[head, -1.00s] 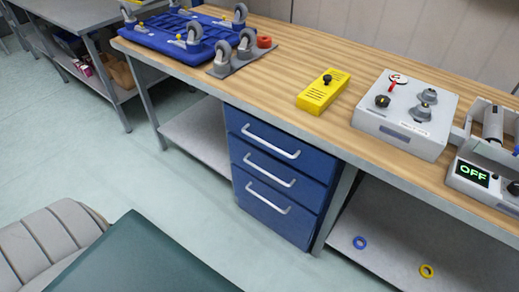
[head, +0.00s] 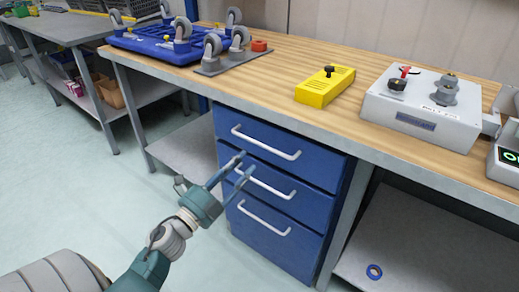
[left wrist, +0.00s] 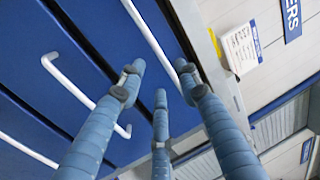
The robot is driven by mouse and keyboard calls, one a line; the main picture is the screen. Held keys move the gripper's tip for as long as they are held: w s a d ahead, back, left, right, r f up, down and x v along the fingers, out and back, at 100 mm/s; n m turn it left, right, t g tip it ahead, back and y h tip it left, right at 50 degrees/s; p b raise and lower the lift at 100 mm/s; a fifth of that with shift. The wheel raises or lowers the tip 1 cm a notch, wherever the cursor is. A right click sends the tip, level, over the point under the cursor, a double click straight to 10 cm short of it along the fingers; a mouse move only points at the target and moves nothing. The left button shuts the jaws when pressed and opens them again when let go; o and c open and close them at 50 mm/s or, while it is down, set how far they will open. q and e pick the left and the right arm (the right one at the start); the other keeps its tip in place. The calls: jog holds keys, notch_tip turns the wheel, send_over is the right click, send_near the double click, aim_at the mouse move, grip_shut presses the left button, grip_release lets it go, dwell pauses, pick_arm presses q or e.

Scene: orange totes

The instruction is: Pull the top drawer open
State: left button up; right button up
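The blue drawer unit stands under the wooden workbench, with three drawers that look shut. The top drawer (head: 226,121) has a white bar handle (head: 266,143); this handle also shows in the left wrist view (left wrist: 150,36). My left gripper (head: 245,165) is open and empty in front of the unit. In the head view its fingertips appear just below the left part of the top handle, near the left end of the middle handle (head: 272,185). In the left wrist view its fingers (left wrist: 160,84) are spread apart, and contact with the handle cannot be told. My right gripper is out of view.
The workbench (head: 285,58) carries a yellow box (head: 325,88), a grey control box (head: 420,118) and a blue wheeled frame (head: 150,42). A lower shelf (head: 190,145) lies left of the drawers. A blue ring (head: 374,272) lies at right. The floor in front is clear.

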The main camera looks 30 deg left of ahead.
aim_at(260, 145)
pick_arm(q)
jog(key=x, duration=0.9)
jog(key=shift+w+a, duration=0.1)
jog(key=shift+w, duration=0.05)
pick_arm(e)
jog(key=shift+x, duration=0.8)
pick_arm(q)
jog(key=shift+c, duration=0.5)
jog(key=shift+f, duration=0.1)
grip_shut()
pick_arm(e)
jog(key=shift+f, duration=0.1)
